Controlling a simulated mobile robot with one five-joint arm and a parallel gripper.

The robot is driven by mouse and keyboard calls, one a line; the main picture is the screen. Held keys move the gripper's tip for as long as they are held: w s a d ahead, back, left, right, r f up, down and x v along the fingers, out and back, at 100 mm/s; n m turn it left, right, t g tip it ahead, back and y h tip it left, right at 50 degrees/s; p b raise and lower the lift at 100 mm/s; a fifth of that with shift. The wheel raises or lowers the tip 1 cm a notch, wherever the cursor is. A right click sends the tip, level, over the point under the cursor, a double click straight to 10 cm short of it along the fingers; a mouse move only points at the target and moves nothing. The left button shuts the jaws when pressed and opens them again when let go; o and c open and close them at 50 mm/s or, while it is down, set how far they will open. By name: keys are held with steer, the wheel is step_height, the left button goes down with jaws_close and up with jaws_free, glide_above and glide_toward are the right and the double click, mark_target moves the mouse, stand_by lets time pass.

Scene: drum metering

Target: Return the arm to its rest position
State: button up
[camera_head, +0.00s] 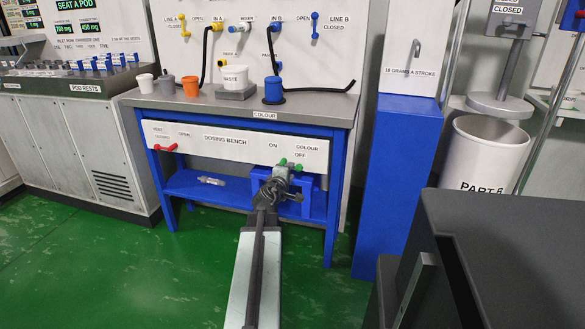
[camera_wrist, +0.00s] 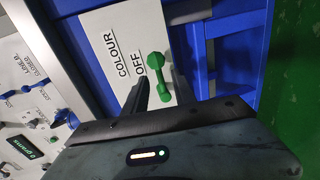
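My arm reaches out low toward the front of the dosing bench (camera_head: 255,104). My gripper (camera_head: 284,176) is just before the panel's right end, below the word OFF. In the wrist view my gripper (camera_wrist: 160,88) has its two dark fingers apart. A green handle (camera_wrist: 158,78) on the white COLOUR panel (camera_wrist: 120,40) lies ahead of the gap between them. I cannot tell whether a finger touches it. The green handle's ends also show in the head view (camera_head: 298,167), just above the gripper, which hides part of the panel's lower edge.
A red handle (camera_head: 165,148) is at the panel's left. Cups, a white WASTE pot (camera_head: 235,77) and a blue pot (camera_head: 273,90) stand on the bench top. A blue pedestal (camera_head: 388,175) and a dark surface (camera_head: 510,240) are on the right. Green floor (camera_head: 120,270) is clear at left.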

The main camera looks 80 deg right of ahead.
steer(key=v, duration=0.2)
steer(key=shift+a, duration=0.3)
